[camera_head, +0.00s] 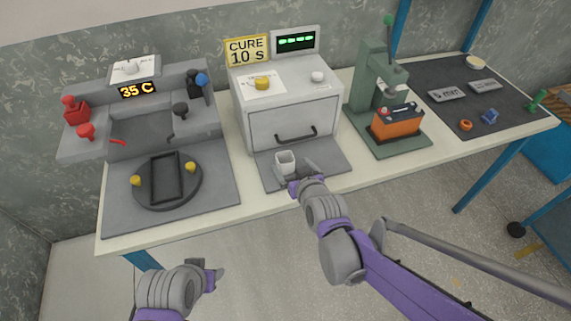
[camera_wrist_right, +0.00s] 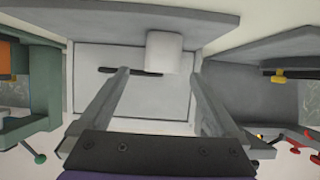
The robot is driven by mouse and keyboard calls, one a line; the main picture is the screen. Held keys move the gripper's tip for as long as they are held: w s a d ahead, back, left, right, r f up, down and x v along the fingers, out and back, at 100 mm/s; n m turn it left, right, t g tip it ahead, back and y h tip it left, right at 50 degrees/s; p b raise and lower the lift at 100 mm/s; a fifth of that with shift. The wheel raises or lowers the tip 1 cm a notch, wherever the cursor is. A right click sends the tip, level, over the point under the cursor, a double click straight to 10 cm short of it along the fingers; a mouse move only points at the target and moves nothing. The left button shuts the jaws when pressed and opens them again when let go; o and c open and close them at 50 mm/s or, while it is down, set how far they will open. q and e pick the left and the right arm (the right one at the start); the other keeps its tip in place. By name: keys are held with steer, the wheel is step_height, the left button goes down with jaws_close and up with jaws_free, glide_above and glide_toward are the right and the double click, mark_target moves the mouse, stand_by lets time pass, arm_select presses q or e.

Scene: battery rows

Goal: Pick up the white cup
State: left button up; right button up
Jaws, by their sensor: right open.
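The white cup (camera_head: 285,161) stands upright on the grey mat (camera_head: 330,165) in front of the oven-like box. My right gripper (camera_head: 299,170) is open, close to the cup at its near right side. In the right wrist view the white cup (camera_wrist_right: 164,52) lies ahead of the fingers, between their lines and nearer one finger; the right gripper (camera_wrist_right: 159,74) holds nothing. Whether a finger touches the cup I cannot tell. My left gripper (camera_head: 214,274) is low at the front, away from the table; its jaw opening does not show clearly.
The white box (camera_head: 288,98) with a dark handle (camera_head: 296,135) stands right behind the cup. A grey station with a round black fixture (camera_head: 167,181) is at left. A green press (camera_head: 372,85) with an orange battery (camera_head: 397,122) is at right. The table's front edge (camera_head: 250,207) is close.

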mark_target(288, 164)
steer(key=shift+b+x, duration=0.3)
steer(key=shift+x, duration=2.7)
steer(key=shift+s+a+f, duration=0.1)
steer(key=shift+a+f, duration=0.05)
steer(key=shift+c, duration=0.3)
steer(key=c, duration=1.4)
